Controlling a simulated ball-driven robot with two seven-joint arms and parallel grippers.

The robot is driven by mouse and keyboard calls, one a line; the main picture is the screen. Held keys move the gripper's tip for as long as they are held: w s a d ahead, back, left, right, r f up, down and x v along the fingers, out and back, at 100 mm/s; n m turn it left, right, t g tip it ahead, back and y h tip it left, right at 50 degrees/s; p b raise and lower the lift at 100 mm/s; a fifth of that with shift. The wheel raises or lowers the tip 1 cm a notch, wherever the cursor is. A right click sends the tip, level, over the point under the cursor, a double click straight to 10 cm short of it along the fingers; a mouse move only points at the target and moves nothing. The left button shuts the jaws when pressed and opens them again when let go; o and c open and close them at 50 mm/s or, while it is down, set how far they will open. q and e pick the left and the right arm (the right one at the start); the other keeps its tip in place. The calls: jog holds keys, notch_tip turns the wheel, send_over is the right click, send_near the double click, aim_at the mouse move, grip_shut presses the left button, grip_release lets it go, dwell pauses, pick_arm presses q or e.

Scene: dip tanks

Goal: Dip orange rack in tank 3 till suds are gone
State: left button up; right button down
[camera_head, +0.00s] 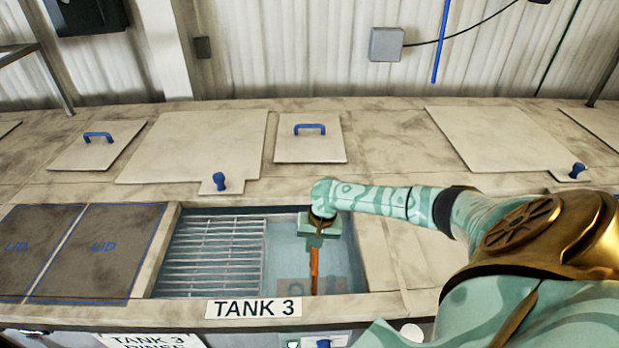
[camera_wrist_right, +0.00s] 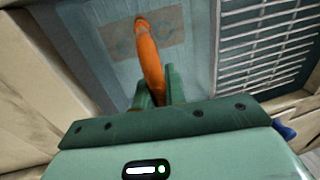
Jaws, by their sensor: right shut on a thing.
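Tank 3 (camera_head: 347,262) is an open basin with pale blue-grey inside, behind a "TANK 3" label (camera_head: 253,307). My right gripper (camera_head: 318,240) is over the tank's right part, pointing down. It is shut on the orange rack's handle (camera_head: 314,270), a narrow orange bar reaching down into the tank. In the right wrist view the orange bar (camera_wrist_right: 148,60) runs away from between the green fingers (camera_wrist_right: 160,88). I cannot make out the rest of the rack or any suds. A brownish patch with round marks (camera_wrist_right: 143,36) shows beyond the bar. My left gripper is out of view.
A slatted metal grate (camera_head: 215,255) covers the tank's left part. Dark lids (camera_head: 95,250) lie farther left. Pale covers with blue handles (camera_head: 309,145) lie on the deck behind. The tank's right rim (camera_head: 375,260) is close to my gripper.

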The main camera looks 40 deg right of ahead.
jog(key=p, duration=0.2)
jog(key=shift+w+a+r+p, duration=0.1)
jog(key=shift+w+a+p, duration=0.25)
jog(key=shift+p, duration=0.05)
dwell(0.9)
notch_tip(320, 180, up, 22)
jog(key=shift+r+p, duration=0.15)
jog(key=shift+p, duration=0.15)
dwell(0.5)
dwell(0.4)
